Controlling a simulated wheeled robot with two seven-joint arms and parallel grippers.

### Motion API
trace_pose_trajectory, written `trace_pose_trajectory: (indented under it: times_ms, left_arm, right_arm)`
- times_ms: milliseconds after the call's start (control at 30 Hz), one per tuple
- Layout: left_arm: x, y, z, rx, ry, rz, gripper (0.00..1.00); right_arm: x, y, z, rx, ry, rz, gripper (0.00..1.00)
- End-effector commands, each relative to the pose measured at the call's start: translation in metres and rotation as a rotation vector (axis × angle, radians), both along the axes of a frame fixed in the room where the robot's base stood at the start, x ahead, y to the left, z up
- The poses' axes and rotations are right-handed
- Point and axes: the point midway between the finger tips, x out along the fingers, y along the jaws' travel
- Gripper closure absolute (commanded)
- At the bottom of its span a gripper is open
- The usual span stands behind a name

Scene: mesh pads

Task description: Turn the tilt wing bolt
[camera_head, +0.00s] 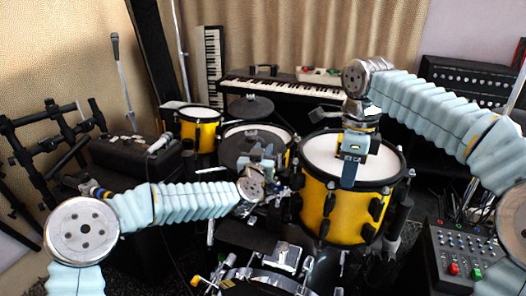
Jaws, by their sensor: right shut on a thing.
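The large yellow tom (328,212) stands right of centre with a white head. My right gripper (349,180) hangs down over its head, and its dark fingers meet the front rim, where it is shut. My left gripper (268,158) is left of this tom, close to the chrome mount hardware (283,190) between the drums. Its fingers are small and partly hidden, so I cannot tell whether they are open. The tilt wing bolt cannot be made out among the hardware.
A smaller yellow drum (198,133) and a dark-headed drum (240,145) stand behind my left arm. A keyboard (290,88) is at the back. A mixer (455,255) is at the lower right. A chrome-rimmed drum (262,283) is at the bottom.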

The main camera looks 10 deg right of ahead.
Motion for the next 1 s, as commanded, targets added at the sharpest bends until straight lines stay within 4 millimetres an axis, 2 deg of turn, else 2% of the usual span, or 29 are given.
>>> trace_pose_trajectory:
  times_ms: [33,133,167,367,700,1000]
  left_arm:
    - [-0.0001,0.0001,0.0000,0.000,0.000,0.000,0.83]
    - [-0.0001,0.0001,0.0000,0.000,0.000,0.000,0.98]
    - [-0.0001,0.0001,0.0000,0.000,0.000,0.000,1.00]
    - [-0.0006,-0.0012,0.0002,0.001,-0.001,0.012,1.00]
    - [-0.0002,-0.0013,0.0002,0.000,-0.001,0.253,1.00]
    - [-0.0001,0.0003,0.0001,0.000,-0.001,0.272,1.00]
  right_arm:
    - [0.0000,-0.0002,-0.0001,0.000,0.000,-0.001,1.00]
    - [0.0000,-0.0002,-0.0001,0.000,0.000,-0.001,1.00]
    - [0.0000,-0.0002,-0.0001,0.000,0.000,-0.001,1.00]
    - [0.0001,-0.0003,-0.0001,0.000,0.000,-0.001,1.00]
    - [-0.0001,0.0000,0.0001,0.000,0.000,-0.001,1.00]
    - [-0.0001,0.0000,0.0001,0.000,0.000,-0.001,1.00]
